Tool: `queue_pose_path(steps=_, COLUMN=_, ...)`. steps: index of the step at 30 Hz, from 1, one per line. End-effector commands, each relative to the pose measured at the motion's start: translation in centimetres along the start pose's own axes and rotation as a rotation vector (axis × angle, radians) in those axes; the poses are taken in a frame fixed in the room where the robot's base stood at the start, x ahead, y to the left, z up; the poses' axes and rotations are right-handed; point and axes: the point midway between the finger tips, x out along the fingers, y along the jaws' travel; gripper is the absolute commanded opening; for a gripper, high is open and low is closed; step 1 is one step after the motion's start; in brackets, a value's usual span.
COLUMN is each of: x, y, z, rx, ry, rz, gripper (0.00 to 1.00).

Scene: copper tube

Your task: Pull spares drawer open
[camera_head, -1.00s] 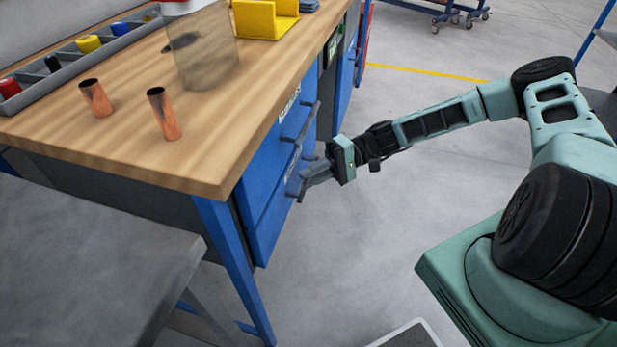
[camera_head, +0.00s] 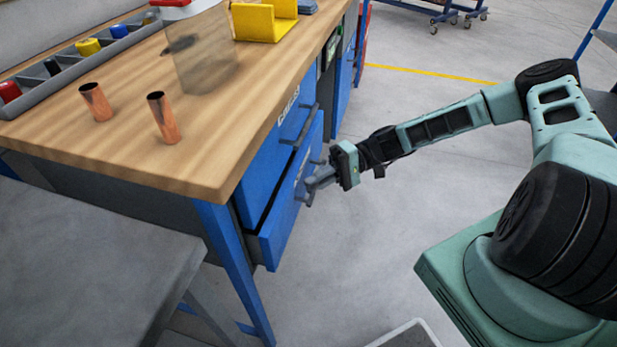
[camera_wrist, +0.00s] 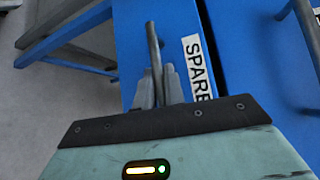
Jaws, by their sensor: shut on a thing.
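The spares drawer (camera_head: 277,235) is the lower blue drawer under the workbench, and it stands a little way out from the frame. In the wrist view its blue front (camera_wrist: 185,22) carries a white label (camera_wrist: 197,68) reading "SPARE", the rest hidden behind my gripper. My gripper (camera_head: 310,190) is shut on the drawer's grey bar handle (camera_wrist: 154,45). In the wrist view the two fingers (camera_wrist: 158,88) lie on either side of the bar. The inside of the drawer is hidden from both views.
An upper blue drawer (camera_head: 272,178) with its own handle (camera_head: 306,126) is shut above. A grey table (camera_head: 85,265) stands at left.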

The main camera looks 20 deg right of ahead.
Motion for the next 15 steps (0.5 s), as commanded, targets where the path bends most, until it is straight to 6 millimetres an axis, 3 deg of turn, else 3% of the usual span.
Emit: queue_pose_path(steps=15, x=-9.4, y=2.4, z=9.4, rx=0.003, ry=0.003, rz=0.002, gripper=0.00)
